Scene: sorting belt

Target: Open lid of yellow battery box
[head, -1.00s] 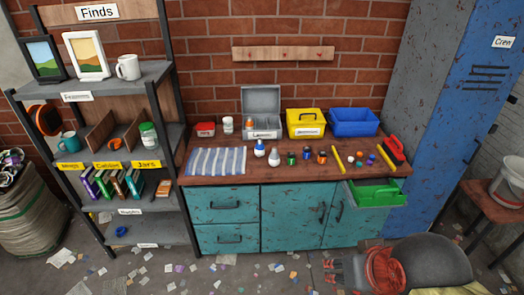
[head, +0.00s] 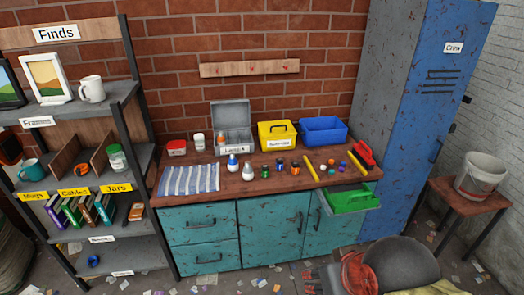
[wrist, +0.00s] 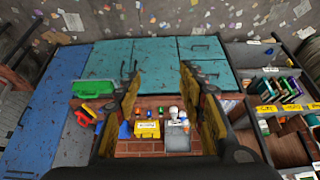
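The yellow battery box (head: 277,133) stands on the workbench against the brick wall, between an open grey case and a blue bin. Its lid looks shut, with a dark handle and a white label on the front. It also shows in the wrist view (wrist: 147,129), upside down and seen between the fingers. My gripper (head: 312,276) is low at the bottom of the head view, in front of the bench and well away from the box. In the wrist view my gripper (wrist: 161,85) has its two fingers wide apart with nothing between them.
The open grey case (head: 233,139) is left of the box and the blue bin (head: 324,129) right of it. Small bottles, batteries and yellow sticks lie in front. A green tray (head: 350,199) juts from the bench front. A shelf stands left, a blue locker (head: 430,100) right.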

